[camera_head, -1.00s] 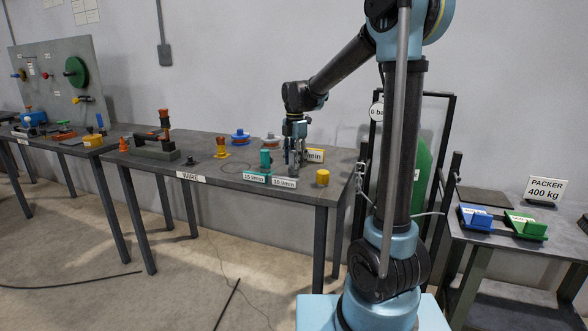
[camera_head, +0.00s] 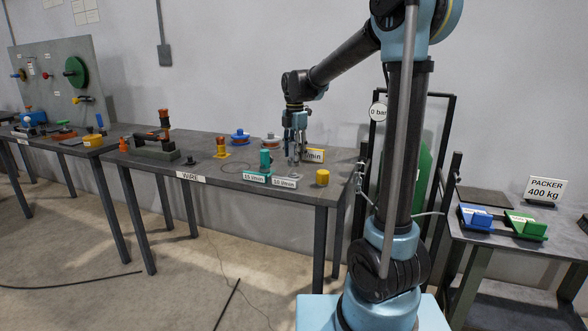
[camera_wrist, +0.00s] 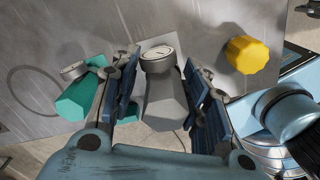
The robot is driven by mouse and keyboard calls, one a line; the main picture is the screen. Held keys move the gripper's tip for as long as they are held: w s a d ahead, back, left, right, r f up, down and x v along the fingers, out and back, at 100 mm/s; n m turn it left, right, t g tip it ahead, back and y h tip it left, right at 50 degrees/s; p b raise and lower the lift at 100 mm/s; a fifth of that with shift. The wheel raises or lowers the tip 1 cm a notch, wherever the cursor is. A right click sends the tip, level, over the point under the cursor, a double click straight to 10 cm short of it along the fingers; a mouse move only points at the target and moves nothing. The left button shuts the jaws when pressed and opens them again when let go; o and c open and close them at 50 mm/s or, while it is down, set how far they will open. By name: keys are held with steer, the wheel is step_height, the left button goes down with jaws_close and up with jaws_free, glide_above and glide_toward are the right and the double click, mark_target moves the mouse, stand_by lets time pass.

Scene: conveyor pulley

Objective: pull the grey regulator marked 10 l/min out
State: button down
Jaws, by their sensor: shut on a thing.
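The grey regulator (camera_wrist: 163,104) is a faceted grey body with a round white-faced gauge. It sits between the two fingers of my gripper (camera_wrist: 162,88) in the wrist view, and the fingers are shut on it. In the head view my gripper (camera_head: 295,150) points down over the right part of the table, behind the 10 l/min label (camera_head: 285,183). The regulator is small and partly covered by the fingers there; whether its lower end is clear of its seat cannot be told.
The teal regulator (camera_head: 265,162) stands close on the left, behind the 15 l/min label (camera_head: 255,176). It also shows in the wrist view (camera_wrist: 80,98). A yellow knob (camera_head: 322,177) stands on the right. Above the table is free room.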

steer(key=shift+r, duration=2.7)
